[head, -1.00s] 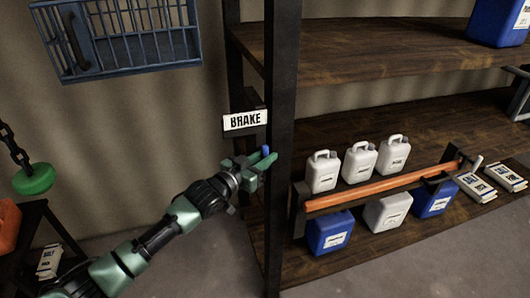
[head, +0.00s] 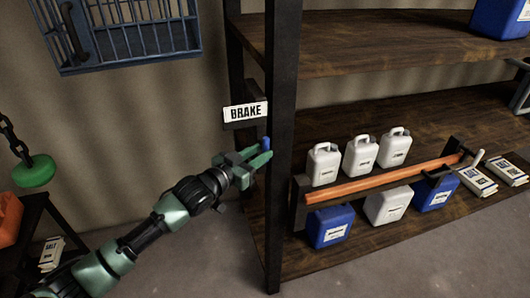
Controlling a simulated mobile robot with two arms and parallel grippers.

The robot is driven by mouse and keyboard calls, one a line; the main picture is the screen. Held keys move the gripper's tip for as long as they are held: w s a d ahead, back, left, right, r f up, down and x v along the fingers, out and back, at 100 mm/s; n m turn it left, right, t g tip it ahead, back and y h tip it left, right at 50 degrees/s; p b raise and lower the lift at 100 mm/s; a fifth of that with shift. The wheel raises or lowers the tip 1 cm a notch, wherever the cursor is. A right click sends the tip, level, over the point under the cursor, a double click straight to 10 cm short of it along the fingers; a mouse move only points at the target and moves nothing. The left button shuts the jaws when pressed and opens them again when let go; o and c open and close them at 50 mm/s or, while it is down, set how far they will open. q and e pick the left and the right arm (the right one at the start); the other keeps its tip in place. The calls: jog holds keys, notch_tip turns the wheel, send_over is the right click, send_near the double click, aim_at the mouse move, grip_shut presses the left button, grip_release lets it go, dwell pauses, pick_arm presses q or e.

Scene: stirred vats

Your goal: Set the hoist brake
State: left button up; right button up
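The white BRAKE sign (head: 245,111) is fixed to the dark rack frame left of the front post. Just below it a small blue handle (head: 266,143) stands upright. My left gripper (head: 260,156) is at this handle, its green fingers spread with a gap between them. The handle shows at the fingertips; its lower part is hidden behind the fingers, and I cannot tell whether they touch it. My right gripper is out of view.
The rack's dark post (head: 281,150) stands right beside the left gripper. White jugs (head: 361,155) and blue jugs (head: 329,227) stand on the lower shelf by an orange bar (head: 385,181). A blue cage (head: 130,35) and a green weight on a chain (head: 35,171) are at left.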

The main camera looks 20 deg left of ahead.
pick_arm(q)
jog(key=b+v, duration=0.1)
jog(key=v, duration=0.3)
jog(key=shift+s+a, duration=0.1)
jog(key=shift+s, duration=0.2)
